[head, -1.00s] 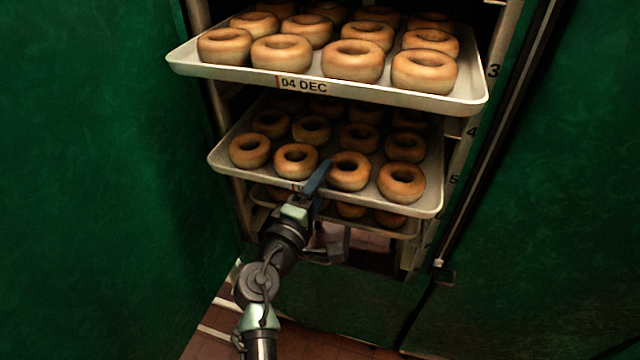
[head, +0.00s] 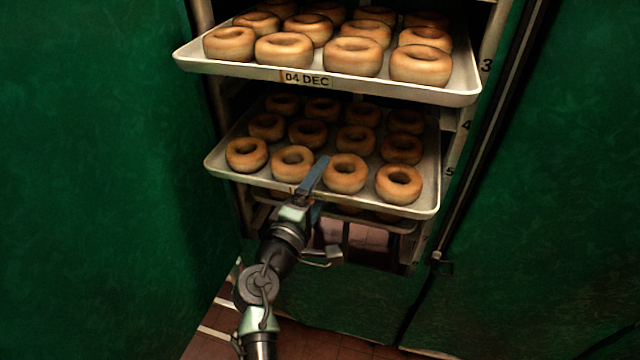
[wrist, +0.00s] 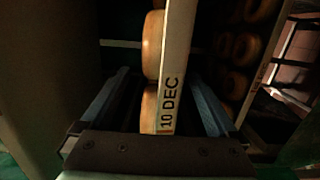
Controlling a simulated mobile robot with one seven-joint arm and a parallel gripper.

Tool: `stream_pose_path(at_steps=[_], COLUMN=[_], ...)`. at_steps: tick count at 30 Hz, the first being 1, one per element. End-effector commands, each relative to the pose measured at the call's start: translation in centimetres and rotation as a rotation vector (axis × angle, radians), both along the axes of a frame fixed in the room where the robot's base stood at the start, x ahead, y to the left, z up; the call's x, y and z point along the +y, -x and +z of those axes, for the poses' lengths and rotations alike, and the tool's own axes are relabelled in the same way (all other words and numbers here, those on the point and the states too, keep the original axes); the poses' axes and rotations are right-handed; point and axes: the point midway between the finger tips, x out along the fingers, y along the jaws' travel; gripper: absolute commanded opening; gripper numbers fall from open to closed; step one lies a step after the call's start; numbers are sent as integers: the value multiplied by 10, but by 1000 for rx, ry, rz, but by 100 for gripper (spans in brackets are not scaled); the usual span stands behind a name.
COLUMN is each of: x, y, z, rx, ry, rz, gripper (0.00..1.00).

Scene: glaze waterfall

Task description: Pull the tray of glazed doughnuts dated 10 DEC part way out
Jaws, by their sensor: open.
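The 10 DEC tray of glazed doughnuts (head: 225,172) is the middle tray in the head view and sticks out of the rack. Its date label is mostly hidden by my gripper in that view. My gripper (head: 316,180) is at the tray's front edge, left of centre. In the wrist view, the pale front lip with its 10 DEC label (wrist: 170,100) runs upright in the picture between the fingers. My gripper also shows there (wrist: 160,98), open, with a finger on each side of the lip and dark gaps between. Doughnuts (wrist: 152,45) show beside the lip.
The 04 DEC tray (head: 215,66) juts out above, with several doughnuts. Another tray (head: 375,221) is below, mostly covered. A numbered rack upright (head: 470,110) stands right. Green walls or curtains (head: 100,150) flank the rack; tiled floor (head: 200,345) shows below.

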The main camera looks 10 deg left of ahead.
Motion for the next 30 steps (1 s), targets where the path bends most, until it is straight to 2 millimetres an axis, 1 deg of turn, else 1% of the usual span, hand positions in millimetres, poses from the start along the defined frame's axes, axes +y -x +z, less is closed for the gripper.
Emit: stream_pose_path(at_steps=[5,8,11,21,25,30], x=[1,2,5,15,18,19], y=[2,10,25,95,115,127], z=[0,-1,-1,-3,-2,-1], rx=[0,-1,0,1,1,0], ry=[0,0,0,0,0,0], rz=[0,2,2,3,2,0], gripper=[95,95,95,95,95,95])
